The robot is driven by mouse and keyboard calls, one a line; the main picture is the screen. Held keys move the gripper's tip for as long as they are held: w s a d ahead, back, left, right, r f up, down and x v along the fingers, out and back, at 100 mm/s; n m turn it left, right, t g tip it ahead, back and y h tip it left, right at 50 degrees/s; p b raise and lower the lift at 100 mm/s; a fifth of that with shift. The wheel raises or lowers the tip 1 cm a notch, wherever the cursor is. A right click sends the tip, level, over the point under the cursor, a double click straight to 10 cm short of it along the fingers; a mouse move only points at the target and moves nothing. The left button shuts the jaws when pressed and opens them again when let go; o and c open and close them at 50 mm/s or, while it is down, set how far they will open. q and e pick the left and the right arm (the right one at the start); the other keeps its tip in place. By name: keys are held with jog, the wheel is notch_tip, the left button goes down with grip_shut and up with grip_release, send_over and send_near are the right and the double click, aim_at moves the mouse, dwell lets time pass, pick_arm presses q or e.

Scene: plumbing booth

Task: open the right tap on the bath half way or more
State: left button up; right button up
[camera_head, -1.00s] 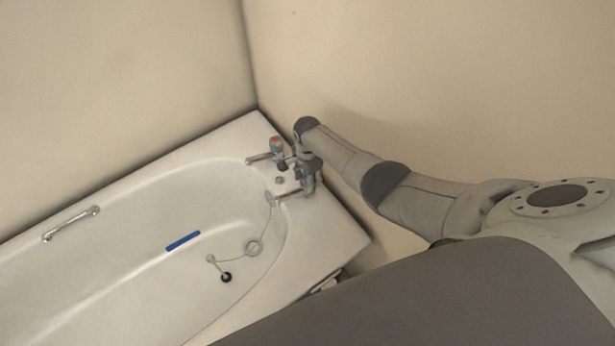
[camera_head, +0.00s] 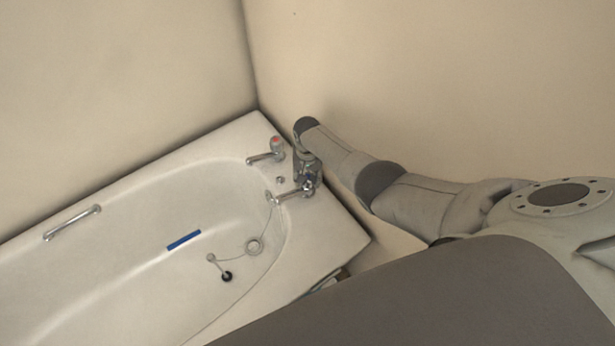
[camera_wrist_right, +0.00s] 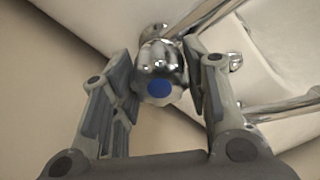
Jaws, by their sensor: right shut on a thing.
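The right tap (camera_head: 290,195) stands on the bath's end rim, its spout pointing left over the basin. In the right wrist view its chrome handle with a blue cap (camera_wrist_right: 159,88) sits between my finger pads. My right gripper (camera_head: 310,182) reaches down over this tap from the wall side and is shut on its handle; it also shows in the right wrist view (camera_wrist_right: 165,85). The arm and gripper hide much of the handle in the head view. How far the handle is turned cannot be told. My left gripper is not in view.
The other tap, with a red cap (camera_head: 276,143), stands close by at the back corner. The white bath (camera_head: 340,235) holds a blue strip (camera_head: 184,240) and a plug on a chain (camera_head: 226,276). Walls close in behind the taps.

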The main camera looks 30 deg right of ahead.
jog(key=n, duration=0.4)
jog(key=shift+n, duration=0.3)
jog(key=n, duration=0.4)
jog(key=shift+n, duration=0.3)
jog(key=o, duration=1)
jog(key=shift+o, duration=0.2)
jog(key=shift+r, duration=0.1)
notch_tip(320, 180, up, 12)
dwell(0.4)
